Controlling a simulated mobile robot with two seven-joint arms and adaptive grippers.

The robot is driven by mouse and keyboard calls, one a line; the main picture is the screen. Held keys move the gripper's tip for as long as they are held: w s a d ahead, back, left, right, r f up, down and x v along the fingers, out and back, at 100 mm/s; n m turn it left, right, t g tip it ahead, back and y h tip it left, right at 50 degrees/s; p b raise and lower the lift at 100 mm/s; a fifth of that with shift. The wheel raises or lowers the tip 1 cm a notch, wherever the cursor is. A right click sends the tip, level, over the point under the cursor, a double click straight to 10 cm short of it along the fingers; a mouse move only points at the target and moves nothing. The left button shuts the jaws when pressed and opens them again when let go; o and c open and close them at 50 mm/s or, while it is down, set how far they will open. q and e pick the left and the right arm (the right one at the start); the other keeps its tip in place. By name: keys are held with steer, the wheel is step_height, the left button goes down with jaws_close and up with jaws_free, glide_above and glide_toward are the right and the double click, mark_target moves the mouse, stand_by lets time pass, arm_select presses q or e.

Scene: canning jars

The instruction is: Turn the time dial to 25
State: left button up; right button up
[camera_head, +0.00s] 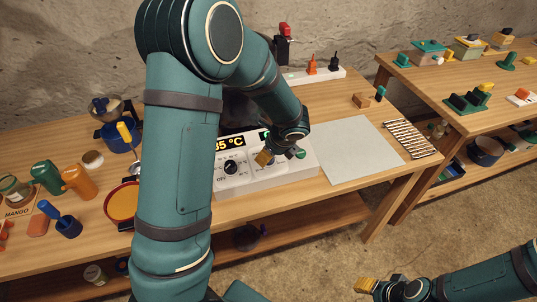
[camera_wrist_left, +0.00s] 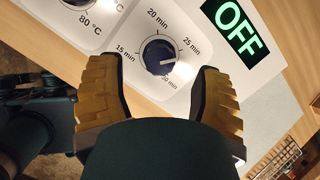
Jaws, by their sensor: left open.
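The time dial (camera_wrist_left: 158,55) is a dark blue knob on the white panel (camera_wrist_left: 110,30), ringed by minute labels. Its white mark points right and slightly down, near the 25 min label (camera_wrist_left: 192,47); the exact setting is hard to tell. My left gripper (camera_wrist_left: 158,92) is open, its two yellow-brown fingers on either side of the dial's near side; I see no clear contact. In the head view my left gripper (camera_head: 279,157) is over the right part of the white control unit (camera_head: 240,183) and hides the time dial. My right gripper (camera_head: 372,286) is low, away from the table.
A green OFF display (camera_wrist_left: 236,27) is beside the time dial. The temperature display (camera_head: 230,144) reads 85 °C above another dark dial (camera_head: 231,167). A grey mat (camera_head: 352,150) and a wire rack (camera_head: 410,138) lie to the right. Jars and tools stand to the left.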

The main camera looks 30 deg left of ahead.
arm_select(q)
steer(key=v, duration=0.8)
steer(key=shift+d+f, duration=0.1)
